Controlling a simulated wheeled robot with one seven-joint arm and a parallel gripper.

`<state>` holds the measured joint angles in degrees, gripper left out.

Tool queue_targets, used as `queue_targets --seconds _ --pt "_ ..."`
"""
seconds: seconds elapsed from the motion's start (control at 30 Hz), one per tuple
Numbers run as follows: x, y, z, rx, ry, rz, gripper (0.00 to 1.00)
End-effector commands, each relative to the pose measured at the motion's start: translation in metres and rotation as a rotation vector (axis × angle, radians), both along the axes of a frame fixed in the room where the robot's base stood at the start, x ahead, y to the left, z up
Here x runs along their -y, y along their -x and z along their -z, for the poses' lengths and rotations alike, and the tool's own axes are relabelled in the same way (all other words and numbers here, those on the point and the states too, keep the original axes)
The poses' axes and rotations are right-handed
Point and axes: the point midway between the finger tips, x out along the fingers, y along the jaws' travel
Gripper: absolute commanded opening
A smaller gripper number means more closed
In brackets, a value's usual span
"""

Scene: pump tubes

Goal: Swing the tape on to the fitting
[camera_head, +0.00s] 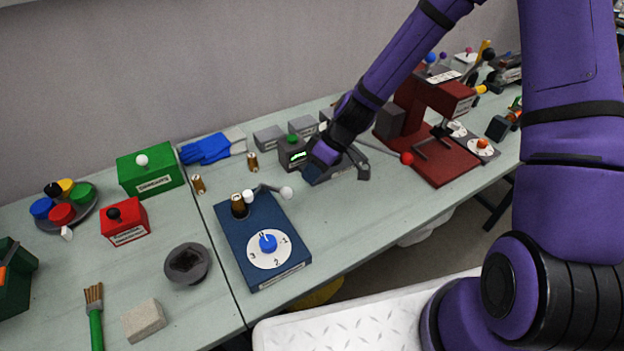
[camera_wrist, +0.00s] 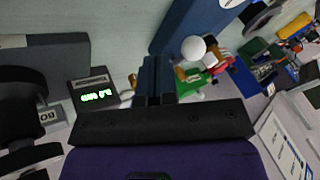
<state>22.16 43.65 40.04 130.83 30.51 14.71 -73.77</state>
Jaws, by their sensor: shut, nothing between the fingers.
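The blue bench fixture (camera_head: 240,245) has a numbered blue dial and a brass fitting (camera_head: 238,201) standing upright in a black holder at its back. A small white piece (camera_head: 248,196), possibly the tape, is beside the fitting. A thin lever behind it ends in a white ball knob (camera_head: 286,193). My gripper (camera_head: 308,177) is to the right of the knob, apart from it, shut and empty. In the wrist view, the dark blue fingers (camera_wrist: 157,68) are together; the white knob (camera_wrist: 193,48) is just right of their tips, with the blue fixture (camera_wrist: 183,22) beyond. The fitting is not clear there.
A dark box with a green display (camera_head: 293,154) is just behind my gripper. A red press (camera_head: 440,160) with a red-balled lever is to the right. The bench in front of my gripper is clear.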

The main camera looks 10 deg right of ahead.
Motion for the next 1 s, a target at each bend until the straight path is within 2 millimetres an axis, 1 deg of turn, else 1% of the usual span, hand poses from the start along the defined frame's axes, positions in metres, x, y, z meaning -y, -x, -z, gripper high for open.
queue_targets --seconds 0.4,0.53,0.7,1.0 --pt "0.038 0.005 -0.057 0.003 0.001 0.003 0.00" --pt "0.047 0.007 -0.072 0.004 0.001 0.002 0.00" --pt "0.054 0.008 -0.082 0.002 0.000 0.000 0.00" --pt "0.055 0.009 -0.084 0.000 0.000 0.000 0.00"
